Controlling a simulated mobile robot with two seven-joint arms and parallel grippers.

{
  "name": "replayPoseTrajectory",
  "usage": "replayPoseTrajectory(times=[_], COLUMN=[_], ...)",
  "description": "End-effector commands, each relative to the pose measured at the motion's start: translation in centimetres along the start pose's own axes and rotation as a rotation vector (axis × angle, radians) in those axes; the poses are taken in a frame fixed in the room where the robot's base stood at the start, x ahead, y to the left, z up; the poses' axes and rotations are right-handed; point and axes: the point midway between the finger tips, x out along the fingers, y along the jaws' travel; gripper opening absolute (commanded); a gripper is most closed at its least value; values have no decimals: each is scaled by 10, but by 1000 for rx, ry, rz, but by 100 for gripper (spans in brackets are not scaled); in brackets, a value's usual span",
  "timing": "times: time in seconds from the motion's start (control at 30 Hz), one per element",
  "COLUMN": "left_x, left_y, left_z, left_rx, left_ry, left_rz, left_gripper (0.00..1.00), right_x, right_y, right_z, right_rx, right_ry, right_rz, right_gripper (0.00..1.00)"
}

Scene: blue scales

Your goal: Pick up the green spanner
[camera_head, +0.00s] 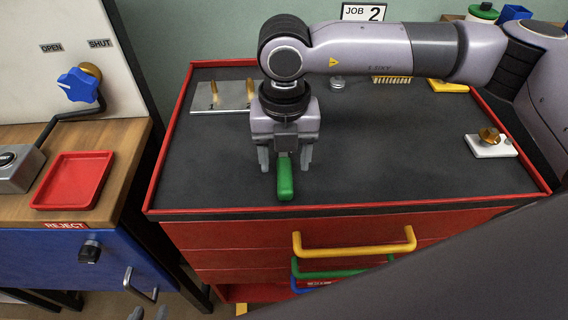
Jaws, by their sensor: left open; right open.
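The green spanner (285,188) lies on the dark top of the red tool cabinet, near its front edge. Only its green handle shows, pointing toward me; the rest is hidden under my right gripper. My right gripper (286,165) points down over the spanner, its two fingers apart, one on each side of the handle. I see gaps between the fingers and the handle. My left gripper (149,314) shows only as two grey fingertips at the bottom left edge, apart with nothing between them.
The cabinet top has a raised red rim (330,210). A metal plate with brass pins (226,96) lies behind left, a white block with a brass knob (490,145) at right. A red tray (73,181) sits on the left bench. The middle right of the cabinet top is clear.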

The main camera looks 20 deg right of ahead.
Motion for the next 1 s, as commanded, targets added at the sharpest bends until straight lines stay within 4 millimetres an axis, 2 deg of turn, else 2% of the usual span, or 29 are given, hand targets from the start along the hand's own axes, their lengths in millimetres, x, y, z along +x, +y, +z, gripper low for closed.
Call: replayPoseTrajectory(times=[0.13, 0.4, 0.47, 0.5, 0.57, 0.6, 1.0], left_x=[0, 0, 0, 0, 0, 0, -1], left_y=[-1, -3, -3, -3, -3, -3, -3], left_z=[1, 5, 6, 6, 6, 6, 2], left_rx=[2, 2, 2, 2, 2, 2, 1], left_ry=[-1, -9, -9, -10, -10, -10, -3], left_rz=[-3, -7, -7, -7, -7, -7, -6], left_gripper=[43, 43, 43, 43, 43, 43, 43], right_x=[16, 19, 19, 19, 19, 19, 13], right_y=[0, 0, 0, 0, 0, 0, 1], right_z=[0, 0, 0, 0, 0, 0, 0], right_rx=[0, -1, -1, -1, -1, -1, -1], right_ry=[2, 0, 0, 0, 1, 1, 0], right_rz=[1, 2, 2, 2, 2, 2, 5], right_gripper=[58, 58, 39, 26, 6, 0, 0])
